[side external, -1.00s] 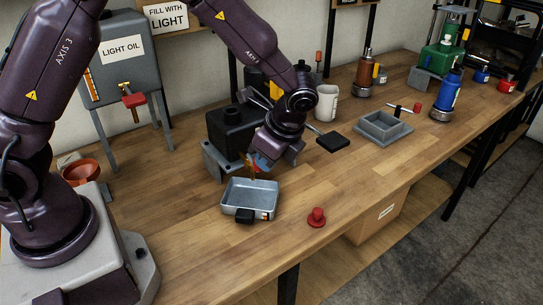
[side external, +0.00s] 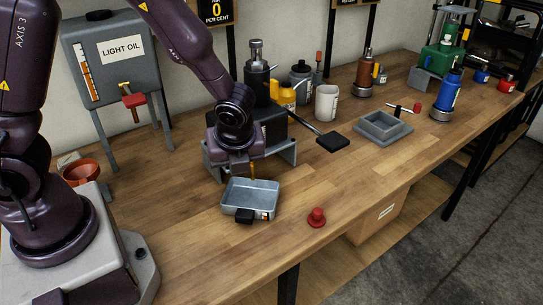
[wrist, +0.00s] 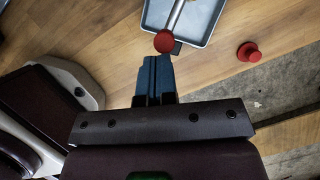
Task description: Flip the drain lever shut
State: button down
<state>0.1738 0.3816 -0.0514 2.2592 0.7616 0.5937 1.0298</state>
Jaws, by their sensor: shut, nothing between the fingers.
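The drain lever shows in the wrist view as a metal rod with a round red knob (wrist: 165,42) at its end. The rod reaches over the metal tray, and I cannot make the lever out in the side view, where my wrist covers that spot. My gripper (wrist: 153,62) has its blue fingers shut and empty, with the tips close below the knob in the picture; I cannot tell whether they touch it. The black tank (side external: 274,128) on its grey stand is partly behind my arm. A thin amber stream (side external: 252,170) shows above the tray (side external: 237,190).
A red stopper (side external: 317,217) stands on the bench right of the tray. A black-ended long handle (side external: 332,142), a white mug (side external: 327,103) and a grey square tray (side external: 371,140) stand farther right. The bench front is mostly clear.

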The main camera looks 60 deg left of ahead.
jog(key=shift+s+a+m, duration=0.25)
jog(key=shift+s+a, duration=0.2)
jog(key=shift+a, duration=0.2)
jog(key=shift+s+a+m, duration=0.25)
jog(key=shift+s+a, duration=0.15)
jog(key=shift+a, duration=0.2)
jog(key=shift+w, duration=0.2)
